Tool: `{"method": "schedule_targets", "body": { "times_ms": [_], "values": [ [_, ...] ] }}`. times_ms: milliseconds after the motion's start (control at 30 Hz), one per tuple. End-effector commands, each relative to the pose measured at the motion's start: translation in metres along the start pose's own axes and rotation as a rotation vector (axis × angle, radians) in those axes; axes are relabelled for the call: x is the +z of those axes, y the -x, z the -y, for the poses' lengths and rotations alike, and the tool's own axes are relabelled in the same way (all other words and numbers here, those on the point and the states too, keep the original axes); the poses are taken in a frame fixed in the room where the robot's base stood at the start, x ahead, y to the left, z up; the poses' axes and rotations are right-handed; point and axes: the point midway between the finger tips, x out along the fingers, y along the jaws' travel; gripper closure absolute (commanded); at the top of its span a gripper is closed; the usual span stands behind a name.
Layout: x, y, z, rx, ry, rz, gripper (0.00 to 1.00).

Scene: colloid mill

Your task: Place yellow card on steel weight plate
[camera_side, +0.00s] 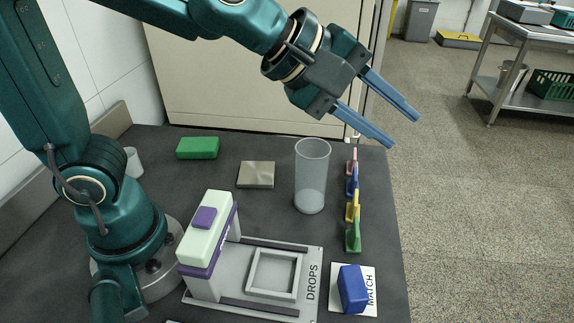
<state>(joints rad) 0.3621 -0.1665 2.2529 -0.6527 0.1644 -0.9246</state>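The yellow card (353,206) stands upright in a row of coloured cards along the right side of the dark table, between a blue card (352,183) and a green card (353,238). It is seen nearly edge-on. The steel weight plate (256,174) is a flat grey square lying on the table behind the mill-like device, with nothing on it. My gripper (405,131) is open and empty, its two blue fingers apart. It is raised high at the upper right, away from both the card and the plate.
A clear tumbler (312,180) stands between the plate and the cards. A green block (198,148) lies left of the plate. The device (207,235) has a square frame (274,273) beside "DROPS". A blue block (352,288) sits on a white "MATCH" card (369,275).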

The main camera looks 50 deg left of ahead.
Motion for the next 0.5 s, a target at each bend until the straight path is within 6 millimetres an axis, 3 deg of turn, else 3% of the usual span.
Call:
{"method": "schedule_targets", "body": {
  "times_ms": [33, 233, 400, 500],
  "values": [
    [-0.007, 0.018, 0.012, -0.029, -0.165, -0.004, 0.62],
    [-0.033, 0.073, 0.092, -0.277, -0.821, 0.003, 0.62],
    [-0.053, 0.104, 0.144, -0.481, -1.131, 0.033, 0.62],
    [-0.059, 0.114, 0.159, -0.545, -1.209, 0.050, 0.56]
  ]
}}
